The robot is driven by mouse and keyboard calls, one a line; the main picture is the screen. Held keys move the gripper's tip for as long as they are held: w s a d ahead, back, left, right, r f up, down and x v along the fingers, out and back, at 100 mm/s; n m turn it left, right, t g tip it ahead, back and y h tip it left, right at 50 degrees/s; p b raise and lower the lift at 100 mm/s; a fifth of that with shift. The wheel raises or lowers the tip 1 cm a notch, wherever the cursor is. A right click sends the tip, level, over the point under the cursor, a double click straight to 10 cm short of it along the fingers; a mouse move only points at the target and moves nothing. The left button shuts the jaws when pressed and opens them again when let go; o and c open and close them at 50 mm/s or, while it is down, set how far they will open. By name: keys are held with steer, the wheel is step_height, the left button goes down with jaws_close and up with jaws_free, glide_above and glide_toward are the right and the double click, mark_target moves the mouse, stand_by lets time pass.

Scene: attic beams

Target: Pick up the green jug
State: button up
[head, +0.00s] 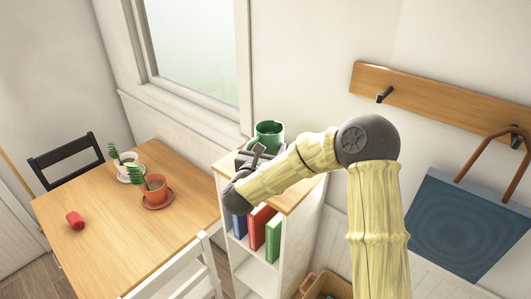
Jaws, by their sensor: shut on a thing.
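The green jug (268,131) is at the top of the white bookshelf with the wooden top, near the window. It looks upright, with its open rim and a side handle showing. My gripper (257,150) reaches the near side of the jug and is shut on it. The gripper body and my arm hide the jug's lower part, so I cannot tell whether its base touches the shelf top.
The bookshelf (297,199) holds red, blue and green books (259,224). A hook rail (440,97) and blue bag (468,225) are at right.

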mark_target(266, 123)
step_height(266, 123, up, 8)
steer(key=shift+w+r+b, duration=0.1)
steer(key=shift+r+b, duration=0.05)
steer(key=shift+b, duration=0.9)
steer(key=shift+s+r, duration=0.1)
steer(key=shift+s, duration=0.1)
steer(key=shift+w+a, duration=0.1)
